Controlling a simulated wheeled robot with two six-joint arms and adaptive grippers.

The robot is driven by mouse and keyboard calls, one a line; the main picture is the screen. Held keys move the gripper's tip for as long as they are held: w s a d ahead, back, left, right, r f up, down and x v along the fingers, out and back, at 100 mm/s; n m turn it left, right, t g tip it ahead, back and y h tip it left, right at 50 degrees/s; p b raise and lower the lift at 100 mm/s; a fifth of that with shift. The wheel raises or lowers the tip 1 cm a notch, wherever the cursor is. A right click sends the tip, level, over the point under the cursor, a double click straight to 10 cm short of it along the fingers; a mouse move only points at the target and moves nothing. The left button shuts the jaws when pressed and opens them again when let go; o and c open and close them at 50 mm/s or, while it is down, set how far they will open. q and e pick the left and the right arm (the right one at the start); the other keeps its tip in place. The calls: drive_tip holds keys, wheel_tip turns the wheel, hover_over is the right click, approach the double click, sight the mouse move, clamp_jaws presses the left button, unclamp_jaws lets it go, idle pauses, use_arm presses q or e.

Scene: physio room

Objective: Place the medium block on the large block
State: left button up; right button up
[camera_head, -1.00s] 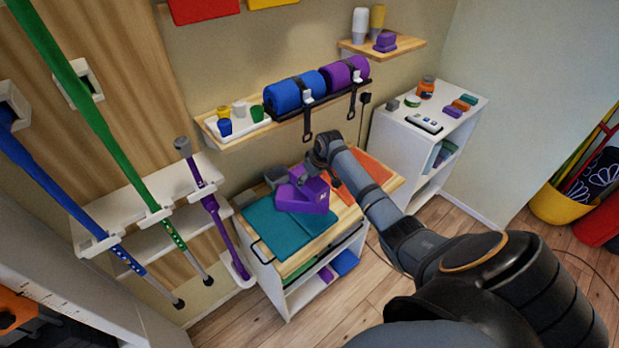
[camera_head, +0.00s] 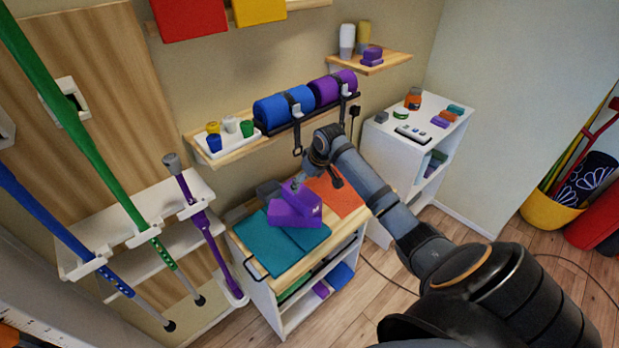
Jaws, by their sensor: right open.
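Two purple blocks are on the trolley top. The smaller, medium block (camera_head: 305,203) appears to rest on the larger, large block (camera_head: 283,214), overlapping its right part. The large block lies on a teal mat or towel (camera_head: 276,246). My right gripper (camera_head: 299,182) points down just above the medium block; it is open. Its fingers are small and dark here, and I cannot tell whether they still touch the block. My left gripper is not in view.
A wall shelf (camera_head: 228,150) with cups and rolled mats is behind. A white cabinet (camera_head: 385,142) stands right. Crutch-like poles (camera_head: 205,240) hang left.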

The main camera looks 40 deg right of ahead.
drive_tip(key=shift+v, duration=2.05)
